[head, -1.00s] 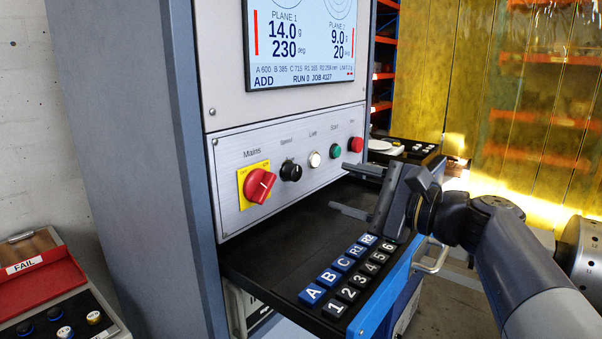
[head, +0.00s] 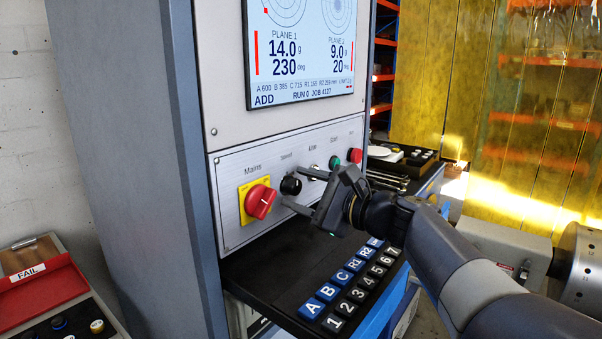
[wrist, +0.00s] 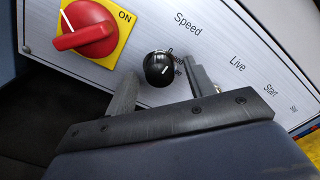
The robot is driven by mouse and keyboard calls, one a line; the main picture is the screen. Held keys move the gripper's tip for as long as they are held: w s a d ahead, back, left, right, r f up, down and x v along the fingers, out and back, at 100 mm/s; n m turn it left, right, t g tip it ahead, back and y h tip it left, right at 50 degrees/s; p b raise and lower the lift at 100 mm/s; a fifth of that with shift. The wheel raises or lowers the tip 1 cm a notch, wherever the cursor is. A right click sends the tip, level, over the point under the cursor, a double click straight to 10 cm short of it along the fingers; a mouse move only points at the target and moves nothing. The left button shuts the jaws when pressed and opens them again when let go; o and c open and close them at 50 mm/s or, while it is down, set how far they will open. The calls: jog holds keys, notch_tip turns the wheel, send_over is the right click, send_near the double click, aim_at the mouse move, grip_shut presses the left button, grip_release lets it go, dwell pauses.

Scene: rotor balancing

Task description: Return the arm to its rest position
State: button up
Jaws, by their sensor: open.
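My gripper (head: 298,192) is open and empty in front of the control panel (head: 229,223) in the head view. In the wrist view its two fingers (wrist: 162,92) stand apart, with the black Speed knob (wrist: 159,70) seen between and beyond them. I cannot tell whether they touch the panel; nothing is held. The red Mains switch (head: 261,201) on its yellow plate is just left of the fingers, and it also shows at the upper left of the wrist view (wrist: 88,28). My arm reaches in from the lower right of the head view.
A black shelf with blue and black labelled keys (head: 327,292) juts out below the panel. The screen (head: 300,50) above reads ADD. A red FAIL tray (head: 40,283) is at lower left. A yellow curtain (head: 450,70) and orange shelving stand behind at right.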

jog(key=shift+r+m+p, duration=0.2)
jog(key=shift+m+p, duration=3)
jog(key=shift+p, duration=1.35)
jog(key=b+v, duration=0.1)
jog(key=v, duration=0.9)
jog(key=shift+s+d+f+b, duration=0.25)
jog(key=shift+d+b, duration=0.05)
jog(key=shift+s+a, duration=0.1)
